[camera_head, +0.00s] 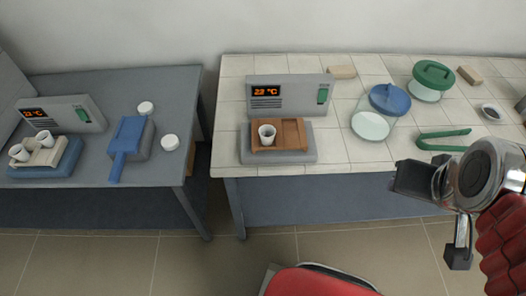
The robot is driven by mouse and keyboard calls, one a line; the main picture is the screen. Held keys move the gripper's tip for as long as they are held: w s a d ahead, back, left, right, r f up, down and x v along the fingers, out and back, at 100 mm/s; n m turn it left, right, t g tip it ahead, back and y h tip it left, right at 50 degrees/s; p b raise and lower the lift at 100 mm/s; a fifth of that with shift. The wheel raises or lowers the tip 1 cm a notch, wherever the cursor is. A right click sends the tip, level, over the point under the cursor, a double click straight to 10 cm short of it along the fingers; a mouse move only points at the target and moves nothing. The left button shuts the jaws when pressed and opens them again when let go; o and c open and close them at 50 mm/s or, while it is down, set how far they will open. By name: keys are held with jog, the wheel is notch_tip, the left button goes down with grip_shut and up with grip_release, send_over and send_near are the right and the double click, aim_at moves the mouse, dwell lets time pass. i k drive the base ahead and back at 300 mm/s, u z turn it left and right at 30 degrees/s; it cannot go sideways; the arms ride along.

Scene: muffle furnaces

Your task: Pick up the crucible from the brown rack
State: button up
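A white crucible (266,136) stands upright in the left part of the brown rack (291,133). The rack sits on a grey block in front of the middle furnace unit (289,92), on the tiled table. My gripper (434,218) is at the right, in front of the table's front edge, well to the right of the rack and apart from it. Its two dark fingers are spread and nothing shows between them.
Green tongs (444,140), a blue-lidded jar (372,126) and a green-lidded jar (424,92) stand right of the rack. The grey left table (88,85) holds another furnace, a cream rack (40,154) with white crucibles and a blue-handled tool (128,138). A gap separates the tables.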

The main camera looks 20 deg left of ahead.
aim_at(267, 133)
jog(key=u, duration=0.05)
jog(key=k, duration=1.6)
jog(key=u, duration=1.2)
jog(key=i, duration=1.7)
jog(key=u, duration=0.05)
